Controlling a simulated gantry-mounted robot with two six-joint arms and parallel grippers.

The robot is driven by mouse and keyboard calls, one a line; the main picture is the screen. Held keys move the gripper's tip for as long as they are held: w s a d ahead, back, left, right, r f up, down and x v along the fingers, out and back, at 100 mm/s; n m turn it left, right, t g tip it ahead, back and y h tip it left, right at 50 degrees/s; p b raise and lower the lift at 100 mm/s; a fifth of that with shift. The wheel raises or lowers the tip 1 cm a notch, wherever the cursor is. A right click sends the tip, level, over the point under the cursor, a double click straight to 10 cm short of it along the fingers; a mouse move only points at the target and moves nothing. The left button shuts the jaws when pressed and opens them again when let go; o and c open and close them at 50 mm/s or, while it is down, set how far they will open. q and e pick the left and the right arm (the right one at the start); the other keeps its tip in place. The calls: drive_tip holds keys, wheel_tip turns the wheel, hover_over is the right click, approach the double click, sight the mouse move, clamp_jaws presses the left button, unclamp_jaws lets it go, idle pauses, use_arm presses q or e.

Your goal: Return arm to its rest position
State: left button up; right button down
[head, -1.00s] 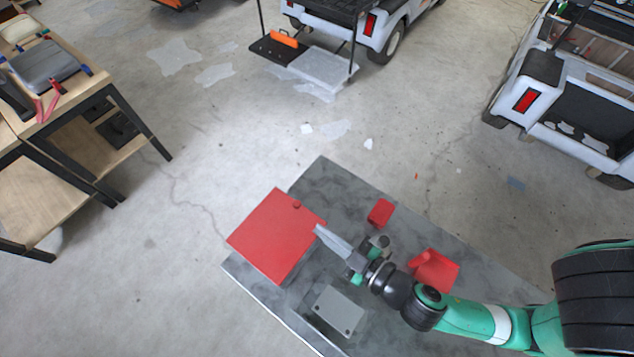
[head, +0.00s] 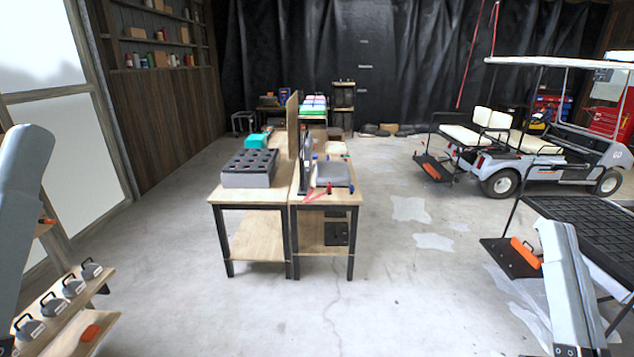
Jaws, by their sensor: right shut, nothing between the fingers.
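The rest of both arms is out of view.
Wooden workbenches (head: 248,208) stand mid-floor, holding a grey block with round holes (head: 250,168). A white cart (head: 545,165) stands at the right. A shelf with handled grey weights (head: 72,287) is at the lower left. Concrete floor (head: 400,290) lies open between.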

drive_tip(key=s+a+r+n+t+y+p, duration=0.1)
drive_tip(key=r+n+y+p, duration=0.1)
drive_tip(key=r+p, duration=0.5)
drive_tip(key=s+a+r+n+y+p, duration=0.1)
drive_tip(key=r+p, duration=0.5)
drive_tip(key=r, duration=0.7)
drive_tip(key=s+a+r+n+t+y+p, duration=0.1)
drive_tip(key=r+y+p, duration=0.4)
drive_tip(key=r, duration=0.5)
drive_tip(key=a+n+p, duration=0.1)
drive_tip(key=n+p, duration=0.1)
drive_tip(key=shift+a+r+n+t+y+p, duration=0.15)
drive_tip(key=shift+a+n+t+y+p, duration=0.15)
drive_tip(key=shift+a+p, duration=0.1)
